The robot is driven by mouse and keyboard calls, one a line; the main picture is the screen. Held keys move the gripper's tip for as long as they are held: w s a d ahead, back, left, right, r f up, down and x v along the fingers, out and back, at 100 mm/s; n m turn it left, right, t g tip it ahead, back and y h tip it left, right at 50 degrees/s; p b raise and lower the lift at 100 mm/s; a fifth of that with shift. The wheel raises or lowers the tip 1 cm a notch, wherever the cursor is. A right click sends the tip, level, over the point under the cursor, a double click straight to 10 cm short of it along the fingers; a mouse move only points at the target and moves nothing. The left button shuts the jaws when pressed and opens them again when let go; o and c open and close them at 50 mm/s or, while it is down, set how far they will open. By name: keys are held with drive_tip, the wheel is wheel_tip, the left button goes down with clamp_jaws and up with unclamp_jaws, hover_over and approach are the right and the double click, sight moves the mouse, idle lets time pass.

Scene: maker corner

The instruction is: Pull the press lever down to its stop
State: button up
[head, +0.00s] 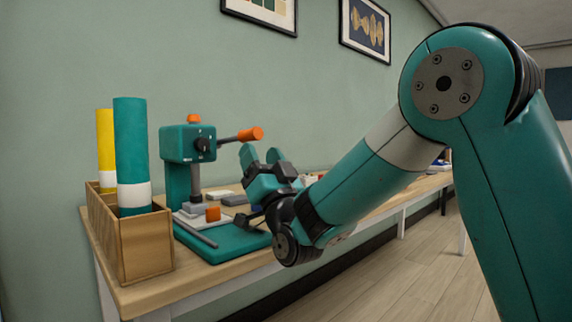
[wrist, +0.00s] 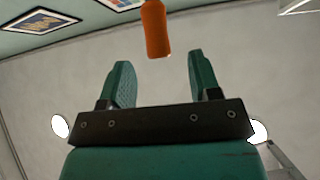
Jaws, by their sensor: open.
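The teal press (head: 187,145) stands on the bench with its lever sticking out to the right, tilted slightly upward. The lever ends in an orange handle (head: 250,134). My gripper (head: 261,155) is open, its fingers pointing up, just below and slightly right of the handle in the head view. In the wrist view, the orange handle (wrist: 156,28) hangs into the picture from the top, between and beyond the two teal fingers of my gripper (wrist: 158,78). Nothing is between the fingers, and I see no contact with the handle.
A wooden box (head: 146,244) with a yellow roll (head: 106,140) and a teal roll (head: 132,145) stands left of the press. A teal mat (head: 228,246) with a grey rod and an orange block (head: 213,214) lies at its foot. Air right of the handle is free.

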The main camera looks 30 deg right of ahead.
drive_tip(key=s+d, duration=0.1)
drive_tip(key=s, duration=0.9)
drive_tip(key=shift+r+p, duration=0.15)
drive_tip(key=shift+p, duration=0.25)
drive_tip(key=shift+d, duration=0.1)
